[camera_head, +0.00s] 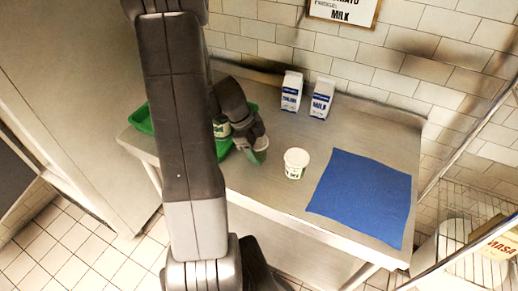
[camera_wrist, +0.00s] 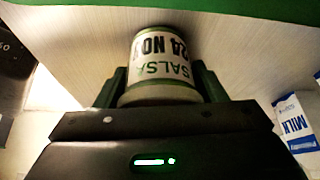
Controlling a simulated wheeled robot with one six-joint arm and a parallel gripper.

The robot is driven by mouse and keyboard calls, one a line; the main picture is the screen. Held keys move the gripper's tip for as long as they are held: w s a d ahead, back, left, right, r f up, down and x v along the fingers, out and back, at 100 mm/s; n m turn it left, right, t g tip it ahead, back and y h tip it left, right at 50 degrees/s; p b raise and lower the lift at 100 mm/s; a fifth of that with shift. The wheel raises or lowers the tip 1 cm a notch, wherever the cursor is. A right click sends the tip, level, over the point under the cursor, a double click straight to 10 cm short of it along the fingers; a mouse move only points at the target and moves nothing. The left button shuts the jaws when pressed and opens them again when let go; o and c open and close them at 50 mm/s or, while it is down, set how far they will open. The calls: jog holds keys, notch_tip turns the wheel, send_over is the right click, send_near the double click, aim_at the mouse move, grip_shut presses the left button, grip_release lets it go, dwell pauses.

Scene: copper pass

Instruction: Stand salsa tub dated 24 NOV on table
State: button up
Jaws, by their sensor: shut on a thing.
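My gripper (camera_head: 257,146) is shut on a white salsa tub with a green band. In the wrist view the tub (camera_wrist: 160,62) sits between the two fingers, and its label reads SALSA and 24 NO, with the last part cut off by the curve. In the head view the held tub is mostly hidden by the gripper, low over the left part of the steel table (camera_head: 262,190). I cannot tell whether it touches the table.
Another white tub (camera_head: 296,163) stands on the table right of my gripper. A blue mat (camera_head: 362,195) covers the right side. Two milk cartons (camera_head: 291,91) (camera_head: 321,99) stand at the back. A green tray (camera_head: 141,119) with a tub (camera_head: 221,128) is at the left.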

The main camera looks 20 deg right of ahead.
jog(key=o, duration=1.2)
jog(key=shift+o, duration=0.2)
jog(key=shift+w+a+r+p, duration=0.15)
jog(key=shift+r+p, duration=0.15)
jog(key=shift+r, duration=0.15)
jog(key=v, duration=1.1)
